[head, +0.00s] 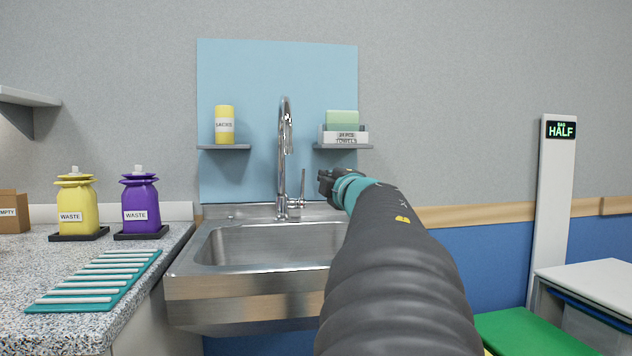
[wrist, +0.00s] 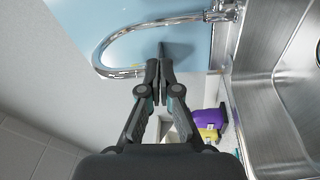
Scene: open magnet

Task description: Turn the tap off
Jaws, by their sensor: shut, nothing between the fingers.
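The chrome tap (head: 281,160) has a tall gooseneck spout and stands at the back of the steel sink (head: 190,268). Its thin lever (head: 303,186) rises roughly upright at the right of the tap's base. My gripper (head: 322,181) is to the right of the lever in the head view; whether they touch I cannot tell. In the wrist view my gripper (wrist: 159,66) is shut and empty, with the curved spout (wrist: 140,30) close to its fingertips. The lever is not clear in the wrist view. I cannot make out running water.
A left shelf (head: 222,147) holds a yellow container; a right shelf (head: 343,147) holds a paper towel box. Yellow (head: 76,205) and purple (head: 141,203) waste bottles and a teal ribbed mat (head: 95,281) are on the left counter (head: 25,260). My arm hides part of the sink.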

